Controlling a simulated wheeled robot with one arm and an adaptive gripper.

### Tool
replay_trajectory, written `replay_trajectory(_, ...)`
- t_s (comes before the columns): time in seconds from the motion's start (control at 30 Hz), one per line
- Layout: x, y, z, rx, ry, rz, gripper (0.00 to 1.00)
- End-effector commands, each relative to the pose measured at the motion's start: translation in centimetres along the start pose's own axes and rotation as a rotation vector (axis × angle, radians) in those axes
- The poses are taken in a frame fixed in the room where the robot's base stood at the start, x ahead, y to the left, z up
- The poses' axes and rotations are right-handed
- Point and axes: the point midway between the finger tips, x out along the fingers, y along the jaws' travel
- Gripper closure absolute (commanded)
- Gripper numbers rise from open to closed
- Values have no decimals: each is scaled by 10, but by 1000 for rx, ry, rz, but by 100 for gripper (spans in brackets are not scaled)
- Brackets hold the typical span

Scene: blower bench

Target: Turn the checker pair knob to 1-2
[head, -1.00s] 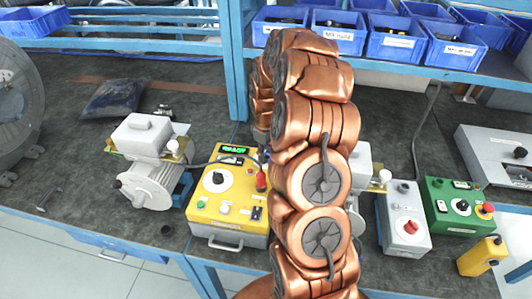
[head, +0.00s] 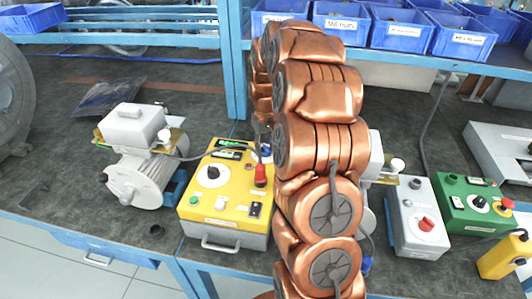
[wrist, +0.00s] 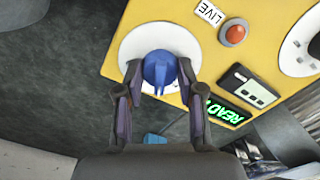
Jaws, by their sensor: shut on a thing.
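The yellow checker box (head: 228,211) stands on the bench left of my arm, with a white dial with a black knob (head: 213,172) and a green-lit display (head: 229,143) on its top. In the wrist view, a blue knob (wrist: 160,70) sits on a round white dial (wrist: 200,42) of the yellow panel (wrist: 238,72). My gripper (wrist: 160,80) has a finger on each side of the blue knob and is shut on it. The dial's marks cannot be read. The display (wrist: 223,111) shows READY.
A motor (head: 140,178) is left of the box. A grey box (head: 412,225) and a green box (head: 470,212) are at right. Blue bins (head: 400,42) line the shelf above.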

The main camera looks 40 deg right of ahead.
Motion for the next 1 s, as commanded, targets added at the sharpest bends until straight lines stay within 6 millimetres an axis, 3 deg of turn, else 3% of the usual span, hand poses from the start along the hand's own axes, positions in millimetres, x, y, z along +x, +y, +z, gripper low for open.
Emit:
replay_trajectory(0.3, 1, 0, 0, 98, -1, 0, 97)
replay_trajectory(0.77, 0, 0, 0, 111, -2, -1, 97)
replay_trajectory(0.8, 0, 0, 0, 111, -2, -1, 58)
replay_trajectory(1.0, 0, 0, 0, 110, -2, 0, 37)
